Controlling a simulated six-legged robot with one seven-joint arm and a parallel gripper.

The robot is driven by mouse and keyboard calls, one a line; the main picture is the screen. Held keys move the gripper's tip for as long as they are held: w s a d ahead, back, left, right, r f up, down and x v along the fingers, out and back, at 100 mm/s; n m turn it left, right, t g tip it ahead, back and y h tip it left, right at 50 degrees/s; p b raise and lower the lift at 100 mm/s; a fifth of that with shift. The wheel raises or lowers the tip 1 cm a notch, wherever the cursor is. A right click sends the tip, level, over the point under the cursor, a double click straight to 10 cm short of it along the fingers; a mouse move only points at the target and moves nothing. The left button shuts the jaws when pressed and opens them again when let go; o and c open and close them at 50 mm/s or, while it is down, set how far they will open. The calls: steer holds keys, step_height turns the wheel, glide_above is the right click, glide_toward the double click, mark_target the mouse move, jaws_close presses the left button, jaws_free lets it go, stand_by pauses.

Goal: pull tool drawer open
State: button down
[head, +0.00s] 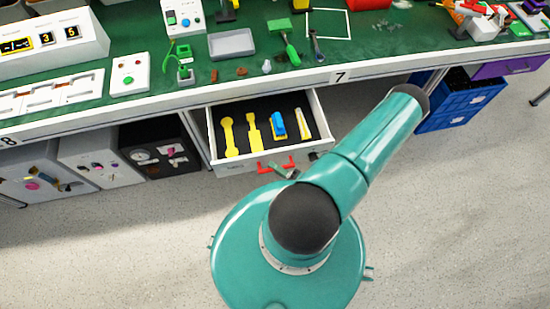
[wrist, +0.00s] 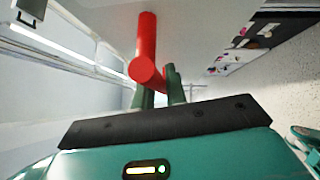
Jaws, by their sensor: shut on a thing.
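The white tool drawer (head: 233,170) stands open under the green-topped bench, its dark-lined inside visible. In it lie two yellow tools (head: 254,135), a blue item (head: 278,127) and a pale yellow strip (head: 301,123). A red handle (head: 264,168) is on the drawer's front; in the wrist view the red bar (wrist: 146,42) fills the middle. My gripper (head: 281,171) is at the handle, its dark green fingers (wrist: 160,92) shut on the red bar. My teal arm covers part of the floor right of the drawer, and the lower finger contact is partly hidden.
The green bench top (head: 390,45) holds a grey tray (head: 232,43), a green brush (head: 285,42) and other items. The speckled floor (head: 110,250) before the bench is clear.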

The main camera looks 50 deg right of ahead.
steer(key=c, duration=1.7)
jaws_free()
steer(key=v, duration=1.4)
